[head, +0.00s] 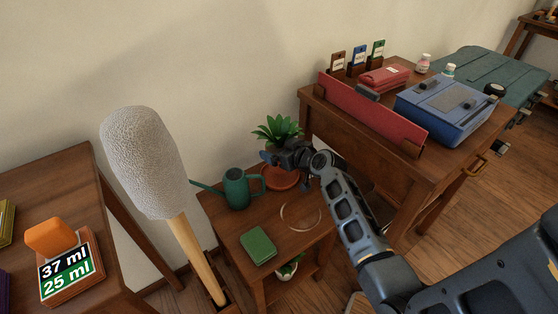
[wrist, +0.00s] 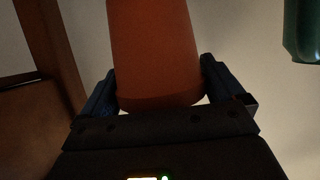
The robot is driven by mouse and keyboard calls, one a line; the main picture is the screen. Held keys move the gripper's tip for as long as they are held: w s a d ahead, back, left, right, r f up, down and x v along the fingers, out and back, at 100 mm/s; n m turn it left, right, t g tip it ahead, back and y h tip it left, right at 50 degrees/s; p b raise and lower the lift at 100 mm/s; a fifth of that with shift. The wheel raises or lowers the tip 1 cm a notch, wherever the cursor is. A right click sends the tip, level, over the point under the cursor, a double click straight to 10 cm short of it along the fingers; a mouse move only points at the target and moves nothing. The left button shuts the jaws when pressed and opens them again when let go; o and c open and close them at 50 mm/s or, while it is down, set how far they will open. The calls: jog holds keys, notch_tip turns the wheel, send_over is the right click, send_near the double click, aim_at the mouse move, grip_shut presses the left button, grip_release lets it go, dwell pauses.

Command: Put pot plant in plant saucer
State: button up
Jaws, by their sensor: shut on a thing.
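The pot plant's green leaves (head: 277,130) show in the head view above my gripper (head: 283,154). In the wrist view its plain orange-brown pot (wrist: 153,50) sits between my two fingers, which are shut on it. The gripper hides most of the pot in the head view. The terracotta plant saucer (head: 280,179) lies on the small wooden table, just below the gripper in the picture. Its far part is hidden by the gripper, and I cannot tell whether the pot touches it.
A green watering can (head: 237,189) stands left of the saucer; it also shows in the wrist view (wrist: 302,32). A green book (head: 258,246) and a pale ring (head: 300,216) lie in front. A taller desk (head: 380,130) stands close right. A padded mallet-like object (head: 145,160) stands left.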

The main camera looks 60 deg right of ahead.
jog(key=shift+f+b, duration=0.55)
jog(key=shift+f, duration=1.2)
jog(key=shift+f, duration=0.15)
jog(key=o, duration=1.1)
